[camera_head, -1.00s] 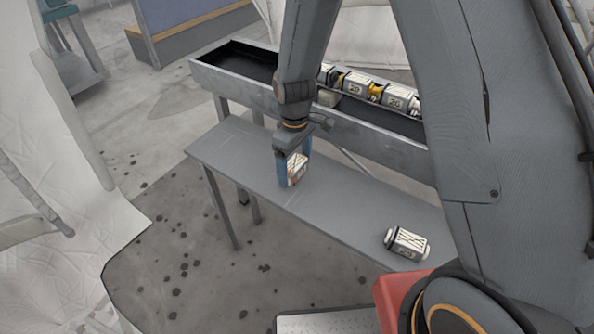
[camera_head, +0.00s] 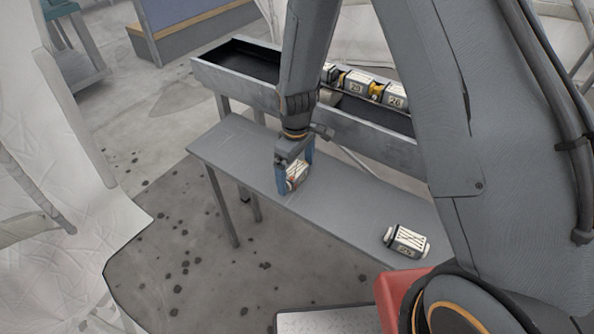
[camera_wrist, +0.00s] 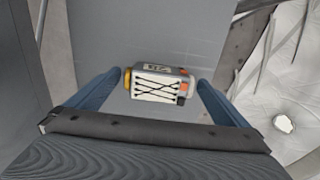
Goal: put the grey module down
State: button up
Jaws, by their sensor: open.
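A grey-white module (camera_head: 295,174) with black crossed lines sits at the bench top, between the blue fingers of my gripper (camera_head: 296,172). In the wrist view the module (camera_wrist: 160,83) shows a yellow left end and orange-red patches at its right end. My gripper (camera_wrist: 161,80) is open around it, with a narrow gap at the right finger; at the left I cannot tell whether finger and module touch. The module appears to rest on the grey bench (camera_head: 230,150); its underside is hidden.
A second white-grey module (camera_head: 405,241) lies on the bench nearer my base. A metal trough (camera_head: 235,83) runs behind the bench, with a row of modules (camera_head: 357,88) along its right part. The bench is clear to the left and between the two modules.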

aim_at(296, 171)
jog(key=shift+r, duration=0.1)
notch_tip(296, 171, up, 12)
jog(key=b, duration=0.2)
jog(key=s+d+r+m, duration=0.2)
jog(key=s+d+m, duration=0.3)
jog(key=s+d, duration=0.2)
jog(key=s+d+r+m, duration=0.2)
jog(key=s+d+m, duration=0.3)
jog(key=s+d, duration=0.3)
jog(key=shift+s+d+r+t, duration=0.3)
jog(key=shift+r, duration=0.1)
